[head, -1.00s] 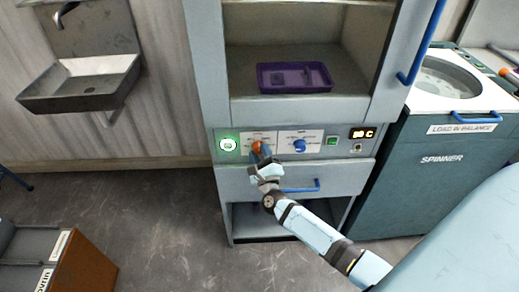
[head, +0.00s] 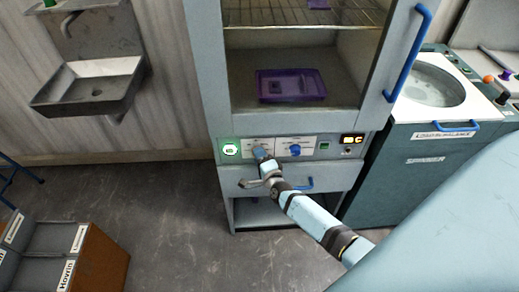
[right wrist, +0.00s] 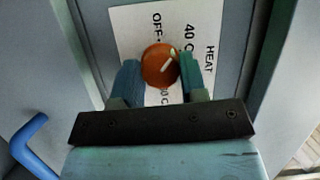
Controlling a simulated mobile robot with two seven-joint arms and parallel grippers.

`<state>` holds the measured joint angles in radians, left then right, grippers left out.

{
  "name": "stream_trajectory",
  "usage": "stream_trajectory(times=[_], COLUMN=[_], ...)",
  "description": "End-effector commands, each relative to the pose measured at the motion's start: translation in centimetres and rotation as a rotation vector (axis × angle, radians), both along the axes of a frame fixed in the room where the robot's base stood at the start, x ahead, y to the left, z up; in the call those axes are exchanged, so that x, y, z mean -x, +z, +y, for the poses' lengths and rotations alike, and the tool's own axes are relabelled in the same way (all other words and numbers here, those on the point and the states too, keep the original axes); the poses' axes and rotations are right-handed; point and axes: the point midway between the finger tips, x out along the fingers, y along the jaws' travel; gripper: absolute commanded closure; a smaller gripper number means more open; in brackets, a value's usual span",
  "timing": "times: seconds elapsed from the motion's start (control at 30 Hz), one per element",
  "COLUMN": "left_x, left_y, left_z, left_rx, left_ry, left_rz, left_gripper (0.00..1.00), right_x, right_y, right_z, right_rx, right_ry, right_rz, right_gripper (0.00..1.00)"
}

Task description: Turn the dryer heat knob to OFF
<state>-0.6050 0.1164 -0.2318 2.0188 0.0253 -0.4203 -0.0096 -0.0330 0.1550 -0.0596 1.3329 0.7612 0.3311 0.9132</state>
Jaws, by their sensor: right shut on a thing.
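The orange-red heat knob (right wrist: 158,64) sits on a white label plate (right wrist: 128,38) marked HEAT, OFF and 40 C, with one more label partly hidden. Its pale pointer line slants up and right in the right wrist view, toward the 40 C side and away from OFF. My right gripper (right wrist: 160,72) is shut on the knob, one blue finger on each side. In the head view my right gripper (head: 262,155) reaches the dryer's (head: 223,186) control panel and hides the knob. My left gripper is not in view.
A blue knob (head: 295,150) sits just right on the panel, beside a green button (head: 324,146) and a lit display (head: 352,140). A blue drawer handle (head: 300,186) is below. A purple tray (head: 291,85) lies inside the dryer.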

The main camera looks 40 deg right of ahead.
Motion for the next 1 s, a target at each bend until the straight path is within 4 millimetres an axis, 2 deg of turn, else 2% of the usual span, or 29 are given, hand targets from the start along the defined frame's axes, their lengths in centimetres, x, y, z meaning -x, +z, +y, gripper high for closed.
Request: stream_trajectory(times=[0.03,0.23,0.6,0.8,1.0], left_x=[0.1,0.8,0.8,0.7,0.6], left_y=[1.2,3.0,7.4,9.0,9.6], left_z=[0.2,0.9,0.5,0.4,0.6], left_rx=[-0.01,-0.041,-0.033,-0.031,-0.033], left_ry=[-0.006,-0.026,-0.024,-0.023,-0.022], left_rz=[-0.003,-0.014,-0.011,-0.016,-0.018], left_gripper=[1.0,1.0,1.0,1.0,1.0], right_x=[0.0,0.1,0.0,0.0,0.0], right_y=[0.7,0.8,0.7,0.5,0.4], right_z=[0.1,0.1,0.1,0.2,0.2], right_rx=[0.037,0.197,0.456,0.549,0.6], right_ry=[-0.001,0.0,0.0,0.001,0.001], right_rz=[0.026,0.126,0.284,0.34,0.37], right_gripper=[0.84,0.84,0.84,0.84,0.84])
